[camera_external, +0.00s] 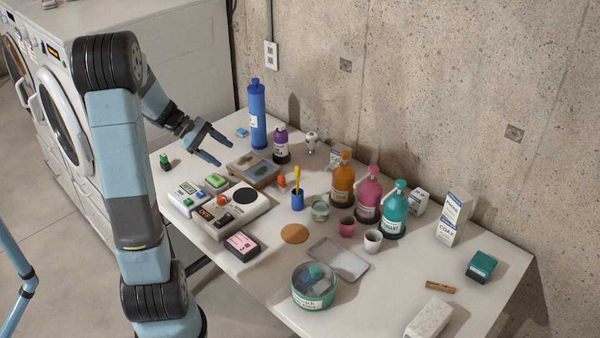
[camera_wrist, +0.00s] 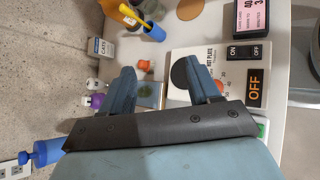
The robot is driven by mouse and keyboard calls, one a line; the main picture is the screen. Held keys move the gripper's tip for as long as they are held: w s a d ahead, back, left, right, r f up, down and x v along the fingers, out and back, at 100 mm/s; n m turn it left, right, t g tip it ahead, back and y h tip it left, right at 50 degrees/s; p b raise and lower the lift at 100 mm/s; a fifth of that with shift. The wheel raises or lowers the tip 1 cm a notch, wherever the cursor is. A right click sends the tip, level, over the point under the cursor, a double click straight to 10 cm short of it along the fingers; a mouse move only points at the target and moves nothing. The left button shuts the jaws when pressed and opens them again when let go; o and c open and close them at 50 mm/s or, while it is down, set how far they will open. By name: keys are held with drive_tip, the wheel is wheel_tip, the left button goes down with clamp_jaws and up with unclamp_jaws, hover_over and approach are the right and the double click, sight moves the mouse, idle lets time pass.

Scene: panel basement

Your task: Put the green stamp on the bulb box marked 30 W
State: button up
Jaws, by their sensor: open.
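My gripper (camera_external: 222,152) is open and empty above the left part of the table; its two fingers also show in the wrist view (camera_wrist: 160,68). A small upright green-and-dark piece (camera_external: 165,161), seemingly the green stamp, stands near the table's left edge, left of and apart from my gripper. No box with a readable 30 W mark shows, so I cannot tell which is the bulb box. Candidates are a pink-labelled dark box (camera_external: 242,245), whose label shows partly in the wrist view (camera_wrist: 250,15), and a dark green box (camera_external: 480,267) at the right.
An orange stamp-like piece (camera_external: 282,182), a blue cup (camera_external: 297,200) and a blue bottle (camera_external: 257,118) stand nearby. Bottles line the wall.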

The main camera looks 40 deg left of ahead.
drive_tip(key=s+a+f+n+t+y, duration=0.1)
drive_tip(key=s+a+f+n+t, duration=0.25)
drive_tip(key=a, duration=0.65)
drive_tip(key=s+a+f+n+t, duration=0.2)
drive_tip(key=a+f+n+t, duration=0.25)
drive_tip(key=a, duration=0.55)
drive_tip(key=s+a+f+n+t+y, duration=0.4)
drive_tip(key=s+a+f+n+y, duration=0.4)
drive_tip(key=s+a, duration=0.4)
drive_tip(key=shift+n+h, duration=0.3)
drive_tip(key=shift+h, duration=0.4)
drive_tip(key=w, duration=0.6)
drive_tip(key=w+f, duration=0.1)
drive_tip(key=w, duration=0.2)
drive_tip(key=shift+a, duration=0.4)
drive_tip(key=shift+w+d+r, duration=0.1)
drive_tip(key=shift+w+r, duration=0.05)
drive_tip(key=shift+w, duration=1.3)
drive_tip(key=shift+w+d+r, duration=0.1)
drive_tip(key=shift+w, duration=1.3)
drive_tip(key=shift+c, duration=0.3)
clamp_jaws()
